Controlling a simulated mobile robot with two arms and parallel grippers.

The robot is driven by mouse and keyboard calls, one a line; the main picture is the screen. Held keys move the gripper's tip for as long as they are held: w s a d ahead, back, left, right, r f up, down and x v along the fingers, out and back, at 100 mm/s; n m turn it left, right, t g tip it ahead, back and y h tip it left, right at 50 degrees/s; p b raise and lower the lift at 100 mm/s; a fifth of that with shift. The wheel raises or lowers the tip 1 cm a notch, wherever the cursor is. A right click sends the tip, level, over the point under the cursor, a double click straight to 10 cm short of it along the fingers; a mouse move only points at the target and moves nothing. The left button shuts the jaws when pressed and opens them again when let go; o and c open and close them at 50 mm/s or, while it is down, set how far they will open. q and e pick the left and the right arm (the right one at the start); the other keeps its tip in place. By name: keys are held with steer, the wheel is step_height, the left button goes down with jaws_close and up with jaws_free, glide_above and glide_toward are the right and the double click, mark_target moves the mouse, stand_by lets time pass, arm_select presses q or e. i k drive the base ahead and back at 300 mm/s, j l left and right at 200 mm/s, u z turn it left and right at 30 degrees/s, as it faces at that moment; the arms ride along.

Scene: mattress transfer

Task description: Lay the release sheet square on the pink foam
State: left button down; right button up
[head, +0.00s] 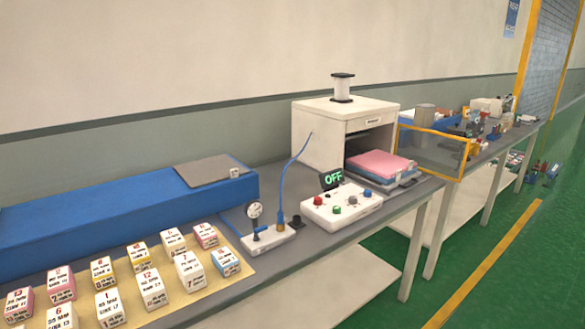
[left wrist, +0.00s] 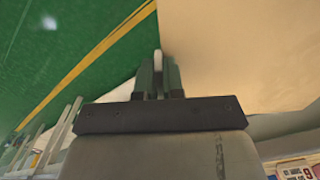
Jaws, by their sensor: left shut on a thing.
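The pink foam (head: 380,163) lies flat on a stack of grey and blue layers in front of the white box's opening, in the head view. In the left wrist view my left gripper (left wrist: 158,72) is shut, with a narrow pale piece between its fingers. A broad, plain beige surface (left wrist: 240,50) spreads right from the fingers and looks like the release sheet; its far edges are out of view. Neither gripper shows in the head view, so the distance to the foam cannot be told. My right gripper is not in view.
A white box (head: 320,138) stands behind the foam. A control box (head: 341,207) with knobs and a gauge stand (head: 268,236) are nearer. A blue block (head: 110,222) bears a grey plate (head: 213,170). Several labelled blocks stand at front left. A yellow-framed clear panel (head: 432,150) is right of the foam.

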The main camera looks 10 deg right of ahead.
mark_target(382, 161)
steer(key=i+l+u, duration=0.3)
steer(key=l, duration=0.8)
steer(key=i+l+u, duration=0.25)
steer(key=l, duration=0.95)
steer(key=i+l+u, duration=0.1)
steer(key=l+u, duration=0.2)
steer(key=l, duration=0.9)
steer(key=l+u, duration=0.3)
steer(key=l, duration=0.9)
steer(key=k+l+u, duration=0.15)
steer(key=l+u, duration=0.15)
steer(key=l, duration=0.9)
